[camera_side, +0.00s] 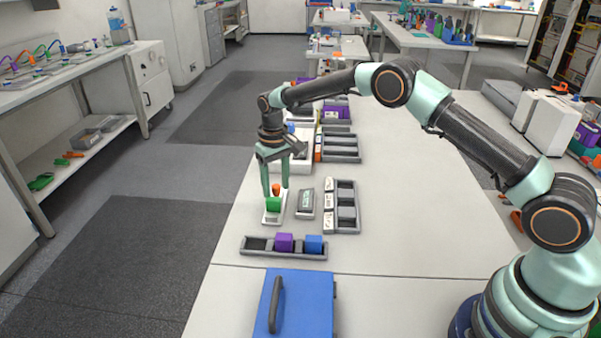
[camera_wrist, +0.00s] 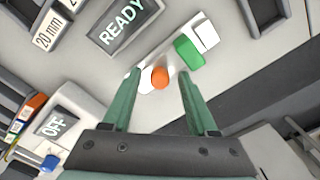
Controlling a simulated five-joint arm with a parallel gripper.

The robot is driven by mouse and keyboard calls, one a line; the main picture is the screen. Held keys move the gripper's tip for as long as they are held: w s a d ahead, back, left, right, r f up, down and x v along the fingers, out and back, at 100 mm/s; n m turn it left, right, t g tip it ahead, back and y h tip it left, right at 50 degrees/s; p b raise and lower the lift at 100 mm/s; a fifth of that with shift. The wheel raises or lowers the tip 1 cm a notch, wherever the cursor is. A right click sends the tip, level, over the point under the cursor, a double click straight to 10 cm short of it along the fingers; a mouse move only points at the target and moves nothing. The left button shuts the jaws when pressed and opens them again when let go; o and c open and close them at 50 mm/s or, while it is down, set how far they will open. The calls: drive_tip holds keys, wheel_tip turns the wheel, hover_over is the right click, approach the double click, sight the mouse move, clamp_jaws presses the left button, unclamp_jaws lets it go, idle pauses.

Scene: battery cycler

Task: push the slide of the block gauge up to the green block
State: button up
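The block gauge is a narrow white strip (camera_side: 268,219) near the table's left edge. It also shows in the wrist view, with a white end piece (camera_wrist: 206,36). A green block (camera_side: 273,204) sits on it, lying against or close to the end piece; it is clear in the wrist view (camera_wrist: 188,52). The slide carries an orange knob (camera_wrist: 160,77), apart from the green block by a small gap; the knob shows in the side view (camera_side: 276,188). My gripper (camera_wrist: 160,74) is open, its fingers on either side of the knob with space on both sides.
A grey display reading READY (camera_wrist: 124,24) stands beside the gauge. A tray with a purple block (camera_side: 284,242) and a blue block (camera_side: 314,244) lies nearer the camera, before a blue case (camera_side: 300,300). A box reading OFF (camera_wrist: 58,122) has a blue button.

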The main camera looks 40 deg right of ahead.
wheel_tip(320, 180, up, 12)
idle(0.6)
wheel_tip(320, 180, up, 8)
drive_tip(key=f+t, duration=0.1)
hover_over(276, 186)
drive_tip(key=s+d, duration=0.2)
drive_tip(key=s, duration=0.2)
drive_tip(key=s+d+r+t, duration=0.1)
drive_tip(key=s+r+t, duration=0.1)
drive_tip(key=s+r, duration=0.45)
drive_tip(key=s+d+f+t, duration=0.1)
drive_tip(key=s+f, duration=0.1)
drive_tip(key=s, duration=0.6)
drive_tip(key=s+d+f+t, duration=0.1)
drive_tip(key=s+f, duration=0.1)
drive_tip(key=s, duration=0.7)
drive_tip(key=shift+d+t, duration=0.2)
drive_tip(key=shift+t, duration=0.1)
